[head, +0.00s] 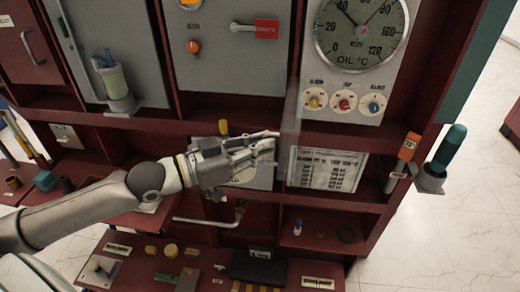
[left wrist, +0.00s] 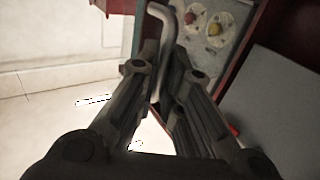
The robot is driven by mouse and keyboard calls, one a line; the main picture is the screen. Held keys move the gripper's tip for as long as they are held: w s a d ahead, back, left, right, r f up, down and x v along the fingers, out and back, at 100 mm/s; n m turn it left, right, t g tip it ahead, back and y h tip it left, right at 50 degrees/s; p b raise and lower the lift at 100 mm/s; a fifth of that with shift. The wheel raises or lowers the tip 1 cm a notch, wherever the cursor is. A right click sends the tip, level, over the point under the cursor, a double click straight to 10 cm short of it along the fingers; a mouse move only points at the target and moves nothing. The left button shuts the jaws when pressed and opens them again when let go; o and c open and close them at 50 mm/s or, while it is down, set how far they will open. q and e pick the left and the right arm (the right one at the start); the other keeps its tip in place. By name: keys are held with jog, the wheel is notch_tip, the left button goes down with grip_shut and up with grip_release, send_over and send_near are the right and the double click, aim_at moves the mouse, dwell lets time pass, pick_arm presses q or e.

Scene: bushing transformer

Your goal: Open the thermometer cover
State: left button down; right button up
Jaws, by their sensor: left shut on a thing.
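The thermometer is a round dial (head: 361,30) marked OIL °C on a light panel at the top right. A faint see-through pane, apparently its cover (head: 292,112), shows nearly edge-on left of the knobs; the dial face looks uncovered. My left gripper (head: 272,147) is below the dial, at the lower end of this pane. In the left wrist view the fingers (left wrist: 166,75) are closed around a grey bent handle (left wrist: 164,38). How the handle joins the pane is hard to see. My right gripper is in neither view.
Yellow, red and blue knobs (head: 344,102) sit under the dial. A printed sheet (head: 327,169) is below them. A red-tagged lever (head: 266,29) is at the upper middle, and a green-handled tool (head: 448,148) stands in a holder at the right. Pale floor is open beyond the cabinet.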

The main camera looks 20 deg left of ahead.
pick_arm(q)
jog(key=shift+w+a+r, duration=0.2)
jog(key=shift+a+r, duration=0.25)
jog(key=shift+r, duration=0.05)
jog(key=c, duration=1.9)
grip_release()
jog(key=o, duration=0.3)
jog(key=shift+w+d+f, duration=0.2)
jog(key=shift+w+f, duration=0.05)
jog(key=shift+w, duration=0.2)
jog(key=shift+o, duration=0.2)
jog(key=shift+s+f, duration=0.15)
jog(key=shift+s, duration=0.1)
jog(key=v, duration=0.7)
jog(key=shift+a, duration=0.2)
